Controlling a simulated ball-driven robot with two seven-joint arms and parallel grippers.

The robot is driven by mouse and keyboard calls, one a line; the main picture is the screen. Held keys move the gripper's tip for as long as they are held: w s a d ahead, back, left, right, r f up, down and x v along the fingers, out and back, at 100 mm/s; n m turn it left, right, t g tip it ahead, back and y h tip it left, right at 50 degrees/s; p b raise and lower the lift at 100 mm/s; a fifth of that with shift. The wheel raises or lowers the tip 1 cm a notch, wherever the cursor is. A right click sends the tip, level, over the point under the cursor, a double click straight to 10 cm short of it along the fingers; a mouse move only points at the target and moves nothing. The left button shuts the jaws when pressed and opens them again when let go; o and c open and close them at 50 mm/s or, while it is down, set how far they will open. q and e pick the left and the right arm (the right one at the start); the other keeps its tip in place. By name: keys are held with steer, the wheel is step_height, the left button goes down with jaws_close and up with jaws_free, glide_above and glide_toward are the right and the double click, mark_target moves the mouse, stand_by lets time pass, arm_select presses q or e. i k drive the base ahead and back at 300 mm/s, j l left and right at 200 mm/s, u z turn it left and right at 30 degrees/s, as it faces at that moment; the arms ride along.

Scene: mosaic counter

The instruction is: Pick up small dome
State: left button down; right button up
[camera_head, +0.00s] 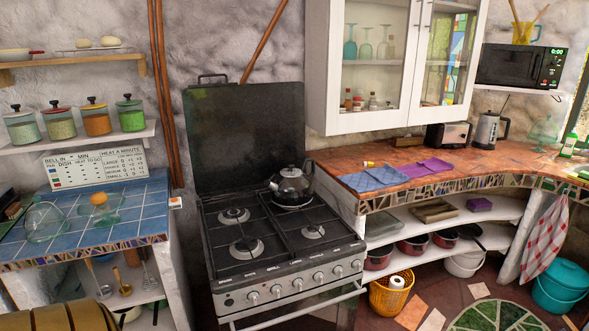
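A clear, rounded glass dome (47,221) sits on the blue-tiled counter (143,200) at the left. Beside it to the right is another clear glass piece (107,214) with an orange ball (99,198) at its top. I cannot tell whether the ball rests on the glass or is inside it. One more clear glass shape (545,130) stands at the far right of the orange counter. With no dome of a clearly different size beside it, I cannot be sure which is the small one. Neither of my grippers is in view.
A stove (280,250) with a kettle (292,185) stands between the counters. A white sign (96,167) stands behind the glassware, below a shelf (90,138) of jars. Blue and purple cloths (375,179) lie on the orange counter (400,155). A yellow basket (391,296) stands on the floor.

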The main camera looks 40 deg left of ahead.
mark_target(43, 222)
steer(key=u, duration=3)
